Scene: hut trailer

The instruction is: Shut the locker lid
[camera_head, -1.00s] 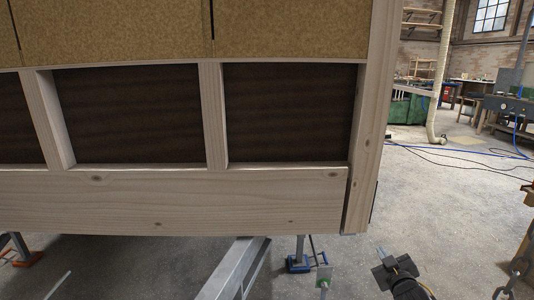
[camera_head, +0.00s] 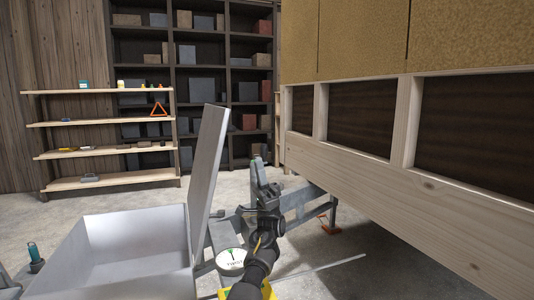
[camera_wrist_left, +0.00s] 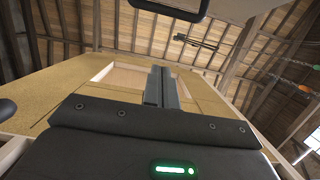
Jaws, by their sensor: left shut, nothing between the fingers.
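The locker (camera_head: 130,265) is a pale grey open box at the lower left of the head view; its inside looks empty. Its lid (camera_head: 207,165) stands raised, nearly upright and leaning slightly right, along the box's right side. My right gripper is out of view.
The timber-framed hut wall (camera_head: 420,180) stands close on the right, above a grey trailer frame (camera_head: 300,200). A round white-topped item (camera_head: 232,260) sits low beside the locker. Shelves (camera_head: 105,125) stand at the back. Floor is clear before them.

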